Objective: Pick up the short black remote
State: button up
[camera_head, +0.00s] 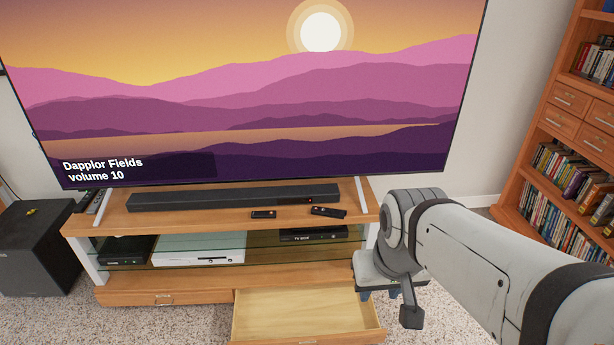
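A short black remote (263,214) lies on the top of the wooden TV stand (190,219), in front of the soundbar. A longer black remote (328,211) lies just to its right, slightly angled. My gripper (379,294) hangs at the right front of the stand, to the right of and lower in the picture than both remotes. Its two bluish fingertips are apart, with nothing visible between them. It touches neither remote.
A black soundbar (230,197) runs below the large TV (250,90). An open, empty-looking drawer (305,312) juts out below, left of my gripper. Devices sit on the glass shelf. A black speaker box (40,250) stands left; a bookcase (560,130) stands right.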

aim_at(327, 213)
jog(key=z, duration=0.05)
jog(key=i, duration=1)
jog(key=u, duration=0.05)
